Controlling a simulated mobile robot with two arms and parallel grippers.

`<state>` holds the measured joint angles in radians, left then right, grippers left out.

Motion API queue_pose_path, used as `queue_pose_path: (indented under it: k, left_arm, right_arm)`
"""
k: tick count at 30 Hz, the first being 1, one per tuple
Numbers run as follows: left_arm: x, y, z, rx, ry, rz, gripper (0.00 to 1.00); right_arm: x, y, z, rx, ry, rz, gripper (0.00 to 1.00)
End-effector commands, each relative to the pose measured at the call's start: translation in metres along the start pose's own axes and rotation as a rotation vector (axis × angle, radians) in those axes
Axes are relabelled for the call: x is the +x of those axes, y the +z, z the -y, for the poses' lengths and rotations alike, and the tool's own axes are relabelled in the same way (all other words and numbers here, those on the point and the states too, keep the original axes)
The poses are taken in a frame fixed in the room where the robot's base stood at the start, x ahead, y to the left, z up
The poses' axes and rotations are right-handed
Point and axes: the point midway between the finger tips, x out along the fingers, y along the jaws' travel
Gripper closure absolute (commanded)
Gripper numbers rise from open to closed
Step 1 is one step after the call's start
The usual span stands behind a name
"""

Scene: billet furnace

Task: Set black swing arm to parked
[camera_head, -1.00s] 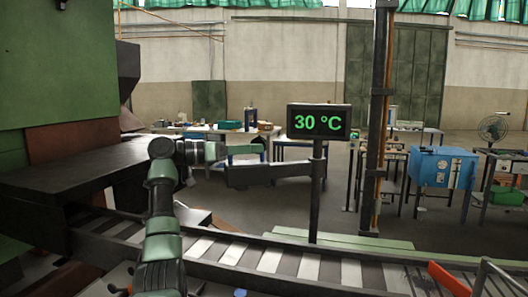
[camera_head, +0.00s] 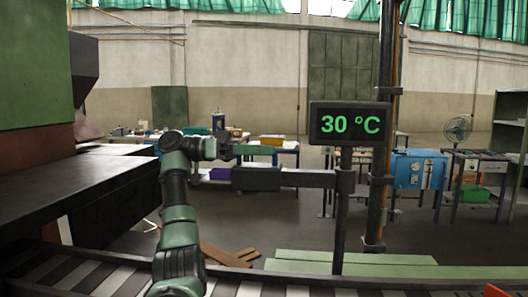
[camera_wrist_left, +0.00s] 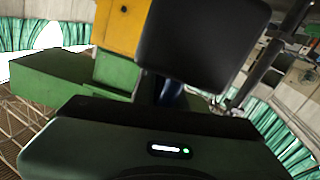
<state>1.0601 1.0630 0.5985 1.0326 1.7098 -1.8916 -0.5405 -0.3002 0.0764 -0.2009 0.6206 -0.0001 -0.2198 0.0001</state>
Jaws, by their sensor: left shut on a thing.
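The black swing arm (camera_head: 300,178) reaches left from a dark upright post (camera_head: 345,205), roughly level in the head view, with a thick dark block at its left end. My left gripper (camera_head: 255,152) is at that block, along its top edge, and is shut on the swing arm. The fingertips are too small and dark to make out. In the left wrist view a dark rounded panel, which looks like part of the swing arm (camera_wrist_left: 205,40), stands close in front of the gripper body. My right gripper is in neither view.
A display (camera_head: 350,124) reading 30 °C tops the post. A tall column (camera_head: 380,180) stands just right of it. A dark furnace table (camera_head: 75,195) is at left, and a roller conveyor (camera_head: 250,287) crosses the front. A blue box (camera_head: 418,168) stands at back right. Open floor lies behind the arm.

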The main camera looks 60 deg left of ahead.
Motion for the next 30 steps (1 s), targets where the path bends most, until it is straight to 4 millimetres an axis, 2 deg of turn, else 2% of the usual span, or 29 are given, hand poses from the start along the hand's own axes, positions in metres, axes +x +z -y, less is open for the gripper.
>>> queue_pose_path:
  k: [11,12,14,24,30]
  left_arm:
    - [0.002,0.002,0.000,-0.006,0.006,0.006,1.00]
    - [0.002,0.002,0.000,-0.006,0.006,0.006,0.82]
    - [0.002,0.002,0.000,-0.006,0.006,0.005,0.67]
    - [-0.001,0.000,0.000,-0.002,0.003,0.001,0.67]
    - [-0.027,0.000,0.001,-0.004,0.001,0.000,0.67]
  right_arm:
    - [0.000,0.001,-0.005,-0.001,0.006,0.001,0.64]
    - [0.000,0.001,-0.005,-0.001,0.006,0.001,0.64]
    - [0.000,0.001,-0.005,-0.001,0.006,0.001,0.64]
    - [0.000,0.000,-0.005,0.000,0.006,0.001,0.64]
    - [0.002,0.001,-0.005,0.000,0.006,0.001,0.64]
